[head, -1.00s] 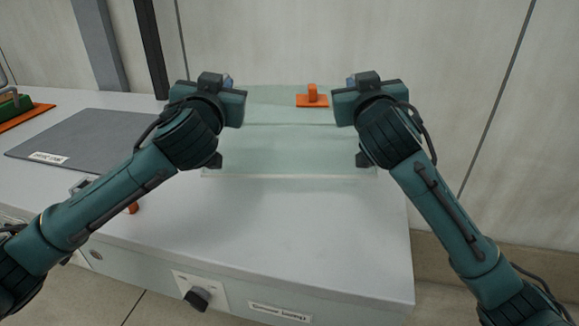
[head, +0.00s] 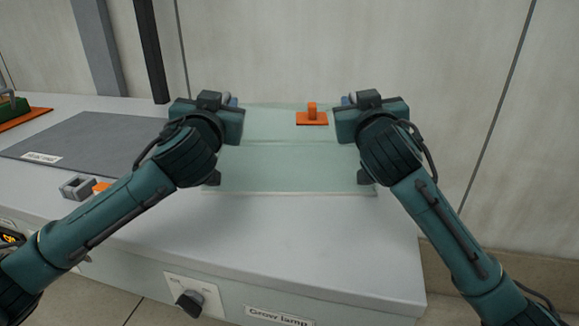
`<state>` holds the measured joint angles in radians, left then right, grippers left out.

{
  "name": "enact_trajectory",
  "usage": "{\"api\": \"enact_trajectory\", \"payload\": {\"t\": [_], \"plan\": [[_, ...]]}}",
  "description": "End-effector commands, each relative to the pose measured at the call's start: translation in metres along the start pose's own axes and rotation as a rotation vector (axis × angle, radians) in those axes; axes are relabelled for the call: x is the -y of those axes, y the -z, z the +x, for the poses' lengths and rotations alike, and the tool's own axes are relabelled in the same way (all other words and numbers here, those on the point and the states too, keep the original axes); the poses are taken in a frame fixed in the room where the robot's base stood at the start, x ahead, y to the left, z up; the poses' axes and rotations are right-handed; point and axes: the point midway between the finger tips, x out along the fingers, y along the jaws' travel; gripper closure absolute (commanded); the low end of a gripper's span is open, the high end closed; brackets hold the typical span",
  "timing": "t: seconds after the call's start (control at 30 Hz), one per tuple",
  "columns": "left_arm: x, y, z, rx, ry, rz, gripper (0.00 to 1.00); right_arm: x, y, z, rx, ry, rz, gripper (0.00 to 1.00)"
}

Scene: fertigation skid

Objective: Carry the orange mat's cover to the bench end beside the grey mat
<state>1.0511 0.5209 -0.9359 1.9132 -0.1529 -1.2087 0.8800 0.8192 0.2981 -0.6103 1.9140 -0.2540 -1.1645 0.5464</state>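The cover is a pale green, see-through panel (head: 285,168) with a small orange piece with a knob (head: 312,118) near its far edge. It lies level over the right end of the bench (head: 300,235); whether it touches the bench I cannot tell. My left gripper (head: 212,178) is at its left edge and my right gripper (head: 367,178) at its right edge, both apparently shut on it, though the wrists hide most of the grip. The orange mat (head: 28,119) is at the far left, partly out of view. The grey mat (head: 85,138) lies left of the cover.
A green object (head: 12,108) stands on the orange mat. A small grey block (head: 77,187) and an orange piece (head: 102,187) sit in front of the grey mat, close to my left arm. The bench front has a dark knob (head: 188,303) and a label. A wall stands behind.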

Motion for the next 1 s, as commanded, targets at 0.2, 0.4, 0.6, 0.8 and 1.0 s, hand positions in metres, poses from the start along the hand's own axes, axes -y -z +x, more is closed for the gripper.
{"api": "enact_trajectory", "payload": {"t": [0.2, 0.4, 0.6, 0.8, 1.0], "plan": [[-0.002, 0.000, -0.001, -0.001, -0.006, -0.001, 0.64, 0.002, 0.000, -0.001, -0.001, 0.005, 0.001, 0.64], [-0.003, 0.000, -0.020, -0.001, -0.010, -0.003, 0.64, 0.003, 0.000, -0.001, -0.002, 0.007, 0.002, 0.64], [-0.002, 0.000, -0.062, -0.002, -0.008, -0.004, 0.64, 0.003, 0.001, -0.001, -0.002, 0.008, 0.002, 0.64], [-0.002, 0.000, -0.100, -0.001, -0.006, -0.002, 0.64, 0.003, 0.001, -0.001, -0.002, 0.008, 0.002, 0.64], [-0.001, 0.000, -0.119, 0.000, -0.004, -0.001, 0.64, 0.003, 0.001, -0.002, -0.002, 0.008, 0.002, 0.64]]}}
